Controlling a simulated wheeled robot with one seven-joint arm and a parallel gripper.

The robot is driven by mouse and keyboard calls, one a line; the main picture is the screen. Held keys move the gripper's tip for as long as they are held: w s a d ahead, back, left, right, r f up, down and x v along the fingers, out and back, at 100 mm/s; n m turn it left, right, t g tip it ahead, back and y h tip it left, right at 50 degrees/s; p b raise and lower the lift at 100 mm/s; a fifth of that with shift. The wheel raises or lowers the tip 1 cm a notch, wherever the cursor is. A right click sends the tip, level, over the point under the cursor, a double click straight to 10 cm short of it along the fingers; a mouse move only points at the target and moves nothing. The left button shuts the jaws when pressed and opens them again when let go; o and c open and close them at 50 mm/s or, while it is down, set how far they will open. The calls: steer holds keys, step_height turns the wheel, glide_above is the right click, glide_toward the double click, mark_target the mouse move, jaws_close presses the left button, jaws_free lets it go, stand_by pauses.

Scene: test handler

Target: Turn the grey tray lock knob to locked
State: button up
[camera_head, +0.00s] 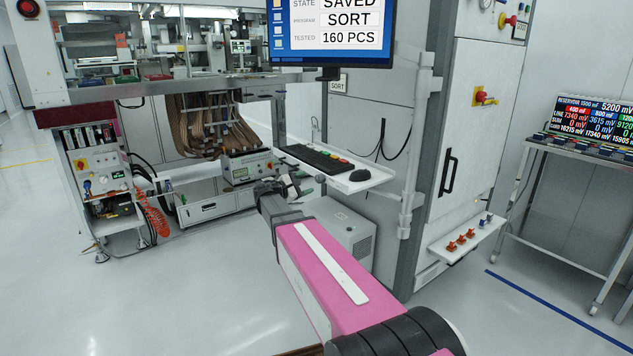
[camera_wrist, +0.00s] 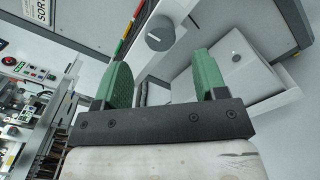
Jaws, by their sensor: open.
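The grey tray lock knob (camera_wrist: 160,33) is round, with a short pale mark on its face, and shows at the top middle of the wrist view. It sits beyond my fingertips, between their lines and apart from them. My gripper (camera_wrist: 166,72) has two green fingers, spread open with nothing between them. In the head view, my gripper (camera_head: 298,187) is just below the front of the white keyboard tray (camera_head: 366,184). I cannot make out the knob there. Whether its mark means locked or unlocked I cannot tell.
A black keyboard (camera_head: 312,157) with coloured keys and a mouse (camera_head: 360,175) lie on the tray. A monitor (camera_head: 330,35) hangs above. A white box unit (camera_head: 335,238) stands below. A tall grey cabinet (camera_head: 470,120) is at right. The floor at left is clear.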

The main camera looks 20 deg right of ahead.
mark_target(317, 179)
steer(key=x, duration=0.6)
steer(key=c, duration=0.9)
